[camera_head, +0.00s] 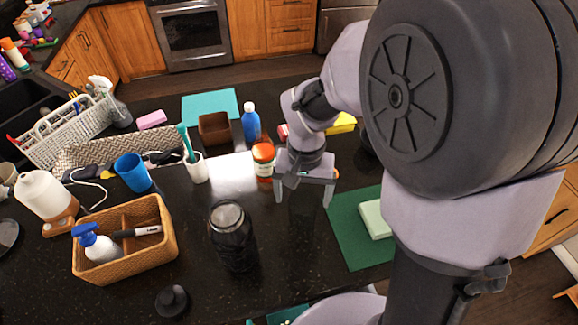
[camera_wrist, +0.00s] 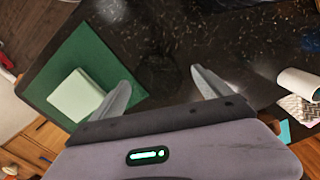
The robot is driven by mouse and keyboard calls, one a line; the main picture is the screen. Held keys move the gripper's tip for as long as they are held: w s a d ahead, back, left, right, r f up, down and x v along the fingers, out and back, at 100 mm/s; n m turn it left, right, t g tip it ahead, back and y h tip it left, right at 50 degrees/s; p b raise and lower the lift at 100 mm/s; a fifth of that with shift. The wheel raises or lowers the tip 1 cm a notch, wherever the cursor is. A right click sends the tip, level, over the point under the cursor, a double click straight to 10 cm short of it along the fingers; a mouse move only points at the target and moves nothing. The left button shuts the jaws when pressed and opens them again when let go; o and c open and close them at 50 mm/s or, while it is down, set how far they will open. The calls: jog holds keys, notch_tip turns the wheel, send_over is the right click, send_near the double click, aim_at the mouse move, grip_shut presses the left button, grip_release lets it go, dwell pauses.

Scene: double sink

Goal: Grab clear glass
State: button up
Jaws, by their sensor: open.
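My gripper (camera_head: 304,194) is open above the black counter, pointing down; its two fingers also show wide apart in the wrist view (camera_wrist: 160,80). A faint see-through round shape, which looks like the clear glass (camera_wrist: 160,66), stands on the dark counter just ahead of and between the fingertips in the wrist view. Its outline is hard to make out against the black stone. In the head view it is barely visible around the fingers, and I cannot tell whether they touch it.
A green mat (camera_head: 348,236) with a pale green block (camera_head: 375,219) lies right of the gripper. A dark jar (camera_head: 232,238) and a wicker basket (camera_head: 160,262) are farther left.

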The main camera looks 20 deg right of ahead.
aim_at(303, 210)
notch_tip(303, 210, down, 6)
jog(key=shift+d+f+b, duration=0.15)
jog(key=shift+f+b, duration=0.05)
jog(key=shift+b, duration=0.4)
jog(key=shift+s, duration=0.15)
jog(key=shift+c, duration=0.9)
jog(key=c, duration=1.5)
